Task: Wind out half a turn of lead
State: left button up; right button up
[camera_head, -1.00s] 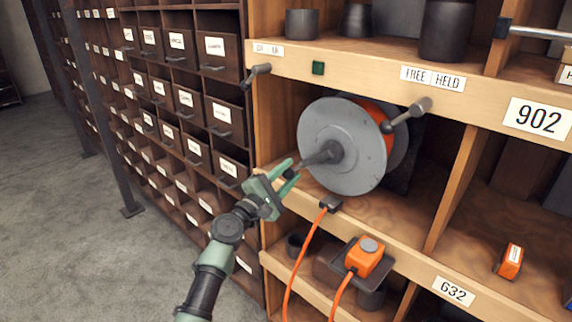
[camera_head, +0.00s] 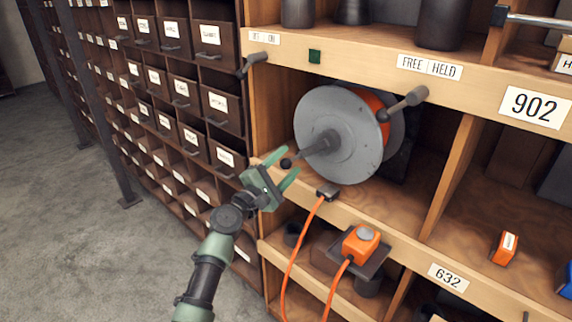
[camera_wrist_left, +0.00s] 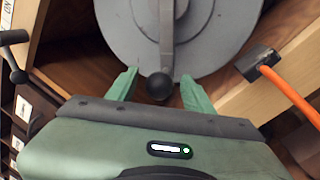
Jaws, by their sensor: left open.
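The grey reel (camera_head: 335,135) stands in the shelf bay, with orange lead (camera_head: 372,103) wound behind its front disc. A dark crank (camera_head: 308,150) comes out from its hub to the lower left and ends in a round black knob (camera_head: 286,163). The knob (camera_wrist_left: 160,86) also shows in the left wrist view. My left gripper (camera_head: 289,163) is open, its green fingers one on each side of the knob. In the left wrist view gaps show between the knob and both fingers (camera_wrist_left: 160,90). My right gripper is out of view.
A black plug-like end (camera_head: 328,192) with orange cable sits at the shelf edge below the reel. An orange box (camera_head: 361,244) sits lower. A lever (camera_head: 405,102) is below the FREE and HELD labels (camera_head: 429,66); another lever (camera_head: 252,63) is left. Drawers (camera_head: 222,108) stand left.

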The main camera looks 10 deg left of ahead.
pick_arm(q)
jog(key=v, duration=0.7)
jog(key=shift+s+a+b, duration=0.2)
jog(key=shift+s+b, duration=0.1)
jog(key=shift+s, duration=0.1)
